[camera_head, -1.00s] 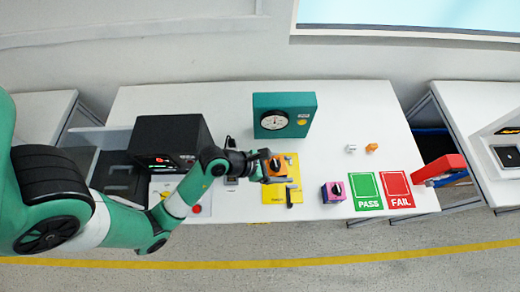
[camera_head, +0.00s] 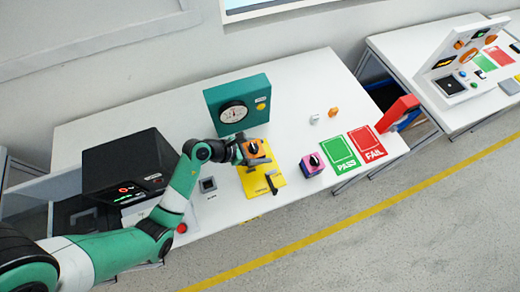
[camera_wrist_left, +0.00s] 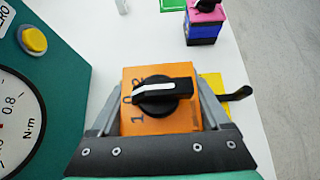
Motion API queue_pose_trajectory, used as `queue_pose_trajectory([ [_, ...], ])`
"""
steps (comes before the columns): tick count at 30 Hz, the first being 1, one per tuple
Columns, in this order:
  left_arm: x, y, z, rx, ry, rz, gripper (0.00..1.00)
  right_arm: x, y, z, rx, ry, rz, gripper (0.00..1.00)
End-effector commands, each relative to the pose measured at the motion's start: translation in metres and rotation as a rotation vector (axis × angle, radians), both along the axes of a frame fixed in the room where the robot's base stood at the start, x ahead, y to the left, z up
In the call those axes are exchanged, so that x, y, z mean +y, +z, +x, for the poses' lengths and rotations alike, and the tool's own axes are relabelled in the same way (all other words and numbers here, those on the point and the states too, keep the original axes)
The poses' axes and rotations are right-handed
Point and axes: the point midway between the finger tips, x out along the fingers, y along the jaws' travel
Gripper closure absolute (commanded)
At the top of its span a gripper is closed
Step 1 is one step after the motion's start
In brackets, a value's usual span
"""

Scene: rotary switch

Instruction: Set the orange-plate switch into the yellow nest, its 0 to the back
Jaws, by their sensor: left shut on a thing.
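The orange-plate switch (camera_head: 254,146) has a black knob. In the left wrist view its orange plate (camera_wrist_left: 155,122) carries the numerals 1, 0 and 2 on the left side, which is the side toward the gauge at the back. The knob's white line points at the 0. My left gripper (camera_head: 248,153) is shut on the plate, a finger on each side. The switch is at the back part of the yellow nest (camera_head: 260,181). I cannot tell whether it is seated or held above. A dark clamp handle (camera_head: 271,183) stands on the nest. My right gripper is not in view.
The green gauge box (camera_head: 238,105) stands close behind the switch. A pink-topped switch (camera_head: 311,164) stands to the right, beside the green PASS mat (camera_head: 340,153) and red FAIL mat (camera_head: 367,144). A black box (camera_head: 125,168) is at left.

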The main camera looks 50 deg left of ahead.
Motion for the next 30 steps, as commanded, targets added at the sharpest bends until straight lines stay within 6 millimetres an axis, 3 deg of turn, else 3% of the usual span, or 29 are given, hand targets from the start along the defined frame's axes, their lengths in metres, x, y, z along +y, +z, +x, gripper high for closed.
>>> queue_pose_trajectory([
  [2, 0.008, -0.015, 0.007, -0.001, 0.001, -0.001, 0.90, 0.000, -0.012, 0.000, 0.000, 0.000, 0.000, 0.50],
  [10, 0.014, -0.023, 0.013, -0.002, 0.001, 0.000, 0.90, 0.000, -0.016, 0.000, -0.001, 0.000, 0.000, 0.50],
  [16, 0.015, -0.056, 0.014, 0.000, 0.001, 0.001, 0.90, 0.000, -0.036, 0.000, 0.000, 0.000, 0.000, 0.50],
  [27, 0.015, -0.058, 0.014, -0.001, 0.001, 0.000, 0.90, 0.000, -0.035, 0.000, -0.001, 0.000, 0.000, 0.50],
  [28, 0.015, -0.057, 0.014, 0.000, 0.001, 0.001, 0.15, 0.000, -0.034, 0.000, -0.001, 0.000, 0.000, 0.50],
  [30, 0.015, -0.057, 0.013, 0.000, 0.001, 0.001, 0.02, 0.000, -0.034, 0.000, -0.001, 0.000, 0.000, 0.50],
])
